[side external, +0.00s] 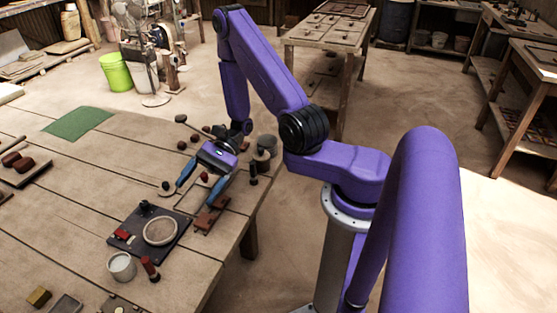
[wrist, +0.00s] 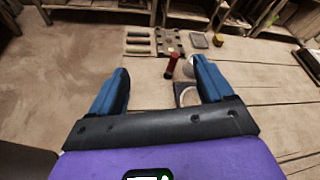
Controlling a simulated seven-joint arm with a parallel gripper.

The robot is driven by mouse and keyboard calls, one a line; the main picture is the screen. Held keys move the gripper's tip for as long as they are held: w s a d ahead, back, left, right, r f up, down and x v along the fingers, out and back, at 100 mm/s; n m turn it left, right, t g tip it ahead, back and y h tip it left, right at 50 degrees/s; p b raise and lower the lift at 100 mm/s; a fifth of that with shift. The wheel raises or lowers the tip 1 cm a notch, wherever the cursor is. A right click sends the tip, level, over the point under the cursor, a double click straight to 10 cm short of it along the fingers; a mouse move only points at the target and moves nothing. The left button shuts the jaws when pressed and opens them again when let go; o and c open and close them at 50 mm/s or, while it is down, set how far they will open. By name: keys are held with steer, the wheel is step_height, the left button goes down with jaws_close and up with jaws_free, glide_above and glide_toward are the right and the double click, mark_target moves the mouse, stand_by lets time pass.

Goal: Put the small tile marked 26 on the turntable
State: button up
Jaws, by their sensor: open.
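My gripper (side external: 196,194) has two blue fingers spread wide, with nothing held between them. It is tilted over the table near its right edge, above and behind a dark plate (side external: 127,228). A pale round ring (side external: 160,231) and a small red block (side external: 122,234) are on that plate; whether the ring is the turntable, I cannot tell. No number 26 is readable on any piece. A reddish-brown piece (side external: 207,219) lies below the right finger.
A pale cup (side external: 121,266) and a red-topped dark tool (side external: 150,268) stand in front of the plate. Several dark pieces and a grey pot (side external: 266,145) are behind my gripper. A green mat (side external: 78,123) lies farther left.

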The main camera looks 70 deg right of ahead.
steer(key=s+r+n+g+h, duration=0.1)
steer(key=s+r+n+h, duration=0.5)
steer(key=s+n, duration=0.4)
steer(key=s+r+n+g+h, duration=0.1)
steer(key=s+r+n+h, duration=0.6)
steer(key=n, duration=1.1)
steer(key=s, duration=0.3)
steer(key=shift+r+h, duration=0.15)
steer(key=shift+h, duration=0.25)
steer(key=shift+s+d+r, duration=0.1)
steer(key=shift+s+r, duration=0.05)
steer(key=shift+s, duration=0.05)
steer(key=shift+c, duration=1.1)
